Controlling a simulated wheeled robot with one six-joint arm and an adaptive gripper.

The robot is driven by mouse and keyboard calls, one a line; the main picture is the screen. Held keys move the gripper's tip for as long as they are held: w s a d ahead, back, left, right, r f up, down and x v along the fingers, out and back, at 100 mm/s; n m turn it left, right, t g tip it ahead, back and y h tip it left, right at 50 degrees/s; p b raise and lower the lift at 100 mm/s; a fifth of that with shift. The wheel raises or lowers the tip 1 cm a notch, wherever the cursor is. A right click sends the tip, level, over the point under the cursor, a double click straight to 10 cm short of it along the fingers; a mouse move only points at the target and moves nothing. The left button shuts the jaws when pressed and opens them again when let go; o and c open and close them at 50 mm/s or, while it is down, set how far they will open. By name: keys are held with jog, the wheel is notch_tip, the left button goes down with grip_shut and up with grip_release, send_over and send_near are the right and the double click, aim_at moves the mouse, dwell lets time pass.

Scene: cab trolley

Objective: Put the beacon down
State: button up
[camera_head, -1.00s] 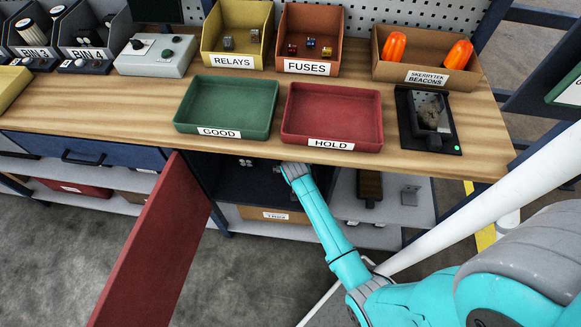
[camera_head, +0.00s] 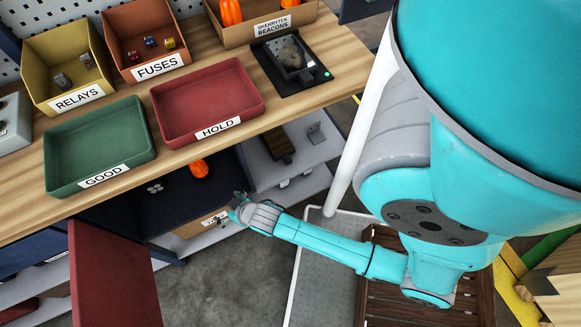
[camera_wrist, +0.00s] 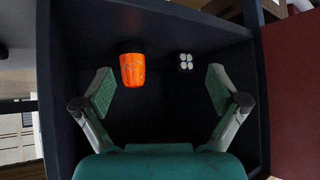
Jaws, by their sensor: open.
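An orange beacon (camera_head: 199,169) stands inside the dark open compartment under the bench, partly hidden by the bench edge in the head view. In the wrist view the beacon (camera_wrist: 132,69) is ahead of my fingers, left of centre, with nothing touching it. My gripper (camera_head: 236,208) is at the front of the compartment, apart from the beacon. In the wrist view my gripper (camera_wrist: 159,90) has its two fingers spread wide with nothing between them.
A small item with white round tops (camera_wrist: 186,62) sits right of the beacon. The red door (camera_head: 112,275) hangs open at the left. Above are the green GOOD tray (camera_head: 98,140), the red HOLD tray (camera_head: 208,98) and the SKERRYTEK BEACONS bin (camera_head: 262,32) with more beacons.

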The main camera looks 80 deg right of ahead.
jog(key=s+a+r+n+t+y, duration=0.1)
jog(key=s+a+r, duration=0.2)
jog(key=s+r, duration=0.25)
jog(key=s+a+r+n+t, duration=0.1)
jog(key=s+a+r+t, duration=0.1)
jog(key=s+a+r, duration=0.35)
jog(key=s+r+n+t+y, duration=0.1)
jog(key=s+r, duration=0.4)
jog(key=r, duration=0.3)
jog(key=s+a+r+n+t+y, duration=0.1)
jog(key=s+r+t, duration=0.1)
jog(key=s+r, duration=0.4)
jog(key=shift+s+r+n, duration=0.25)
jog(key=shift+r+n, duration=0.05)
jog(key=shift+r, duration=0.65)
